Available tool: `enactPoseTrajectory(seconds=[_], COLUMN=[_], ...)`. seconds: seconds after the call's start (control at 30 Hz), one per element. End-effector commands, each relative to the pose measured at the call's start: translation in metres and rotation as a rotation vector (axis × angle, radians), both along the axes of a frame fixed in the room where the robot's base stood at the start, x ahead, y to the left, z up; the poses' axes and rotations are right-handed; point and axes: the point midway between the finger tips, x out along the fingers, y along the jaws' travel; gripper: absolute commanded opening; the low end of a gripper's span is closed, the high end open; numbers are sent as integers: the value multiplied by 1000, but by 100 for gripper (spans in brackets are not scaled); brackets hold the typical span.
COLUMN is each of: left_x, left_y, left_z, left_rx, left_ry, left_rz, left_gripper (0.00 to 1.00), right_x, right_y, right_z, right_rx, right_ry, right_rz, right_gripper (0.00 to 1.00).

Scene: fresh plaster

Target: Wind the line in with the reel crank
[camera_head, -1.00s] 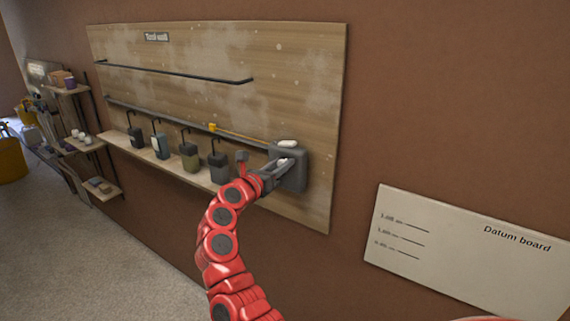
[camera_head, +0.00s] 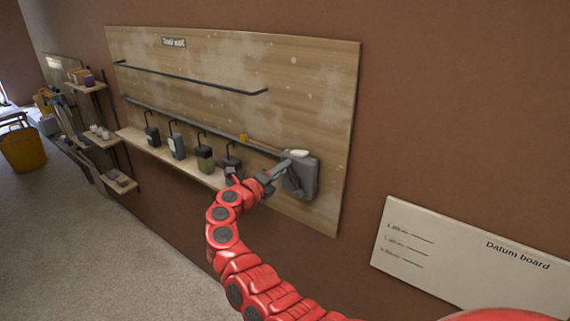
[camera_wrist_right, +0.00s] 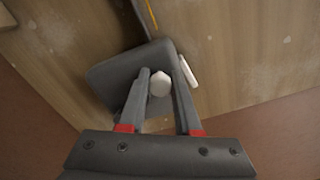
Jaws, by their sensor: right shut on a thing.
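The reel is a grey rounded box (camera_head: 304,180) at the right end of the lower rail on the tool wall, with a white piece (camera_head: 299,153) on its top. It fills the middle of the right wrist view (camera_wrist_right: 110,75). My right gripper (camera_head: 285,165) is at the reel's front, fingers shut on the pale crank knob (camera_wrist_right: 160,83). The crank arm is mostly hidden by the fingers. A thin yellow line (camera_head: 265,147) runs along the rail from the reel to a yellow tag (camera_head: 244,139). My left gripper is not in view.
Several dark containers with hooks, one a green pot (camera_head: 205,158), stand on a ledge (camera_head: 134,139) left of the reel, close to my right arm. A white Datum board (camera_head: 470,255) is at the right. Shelves (camera_head: 100,140) and a yellow bucket (camera_head: 24,150) are far left.

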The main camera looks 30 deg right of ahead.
Motion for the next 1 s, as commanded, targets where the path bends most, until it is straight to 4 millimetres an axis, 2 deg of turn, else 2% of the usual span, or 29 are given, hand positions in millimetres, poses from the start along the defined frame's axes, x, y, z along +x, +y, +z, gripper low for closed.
enactPoseTrajectory(seconds=[0.1, 0.5, 1.0], left_x=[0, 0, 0], left_y=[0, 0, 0], left_z=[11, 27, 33], left_rx=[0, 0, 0], left_ry=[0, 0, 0], left_rz=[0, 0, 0], left_gripper=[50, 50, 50], right_x=[3, 13, 17], right_y=[1, 5, 7], right_z=[-3, -13, -22], right_rx=[-41, -162, -217], right_ry=[109, 397, 534], right_rz=[-3, -1, -1], right_gripper=[0, 0, 0])
